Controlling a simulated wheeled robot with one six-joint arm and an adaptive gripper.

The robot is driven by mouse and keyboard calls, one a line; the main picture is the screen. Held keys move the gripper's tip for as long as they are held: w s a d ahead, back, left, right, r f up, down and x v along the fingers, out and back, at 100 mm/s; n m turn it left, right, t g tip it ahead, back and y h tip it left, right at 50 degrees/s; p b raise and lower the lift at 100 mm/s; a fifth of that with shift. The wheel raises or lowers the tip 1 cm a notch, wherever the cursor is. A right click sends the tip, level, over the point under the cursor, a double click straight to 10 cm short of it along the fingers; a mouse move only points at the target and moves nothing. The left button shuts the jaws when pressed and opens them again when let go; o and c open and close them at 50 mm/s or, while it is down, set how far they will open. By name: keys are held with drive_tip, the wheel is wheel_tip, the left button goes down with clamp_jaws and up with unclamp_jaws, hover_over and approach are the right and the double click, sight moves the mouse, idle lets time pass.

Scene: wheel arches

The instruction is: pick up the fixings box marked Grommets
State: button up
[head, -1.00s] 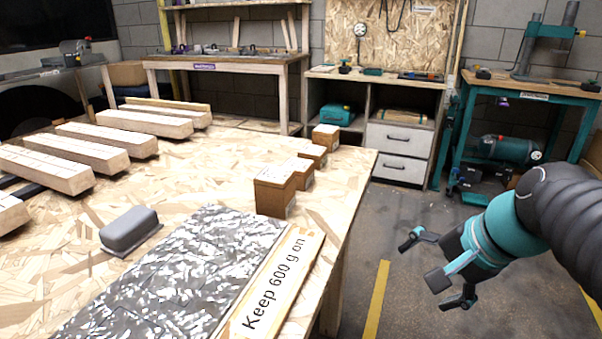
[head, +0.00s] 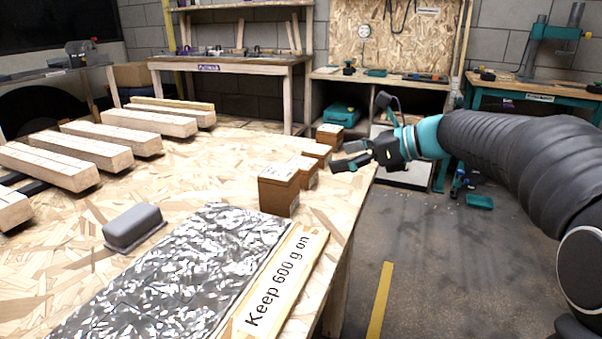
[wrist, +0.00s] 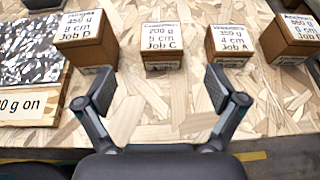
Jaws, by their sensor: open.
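Several brown cardboard fixings boxes stand in a row along the right edge of the board-topped table. In the wrist view the second box from the left (wrist: 172,48) has a blurred top word, possibly Grommets, above 200 g, 6 cm, Job C. It also shows in the head view (head: 307,175), partly behind the nearest box. My gripper (wrist: 159,88) is open and empty, its fingers spread on the near side of that box, apart from it. In the head view my gripper (head: 359,134) is at the table's right edge, beside the row.
Neighbouring boxes are a Job D box (wrist: 88,40) at left, a Job A box (wrist: 230,42) and another Job D box (wrist: 291,38) at right. A foil sheet (head: 170,275), grey tray (head: 133,227) and timber lengths (head: 95,150) lie on the table (head: 225,180).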

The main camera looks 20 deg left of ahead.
sight(305, 163)
drive_tip(key=x, duration=1)
drive_tip(key=shift+w+a+f, duration=0.1)
drive_tip(key=shift+a, duration=0.2)
drive_tip(key=shift+c, duration=0.3)
drive_tip(key=c, duration=1.3)
drive_tip(key=shift+c, duration=0.2)
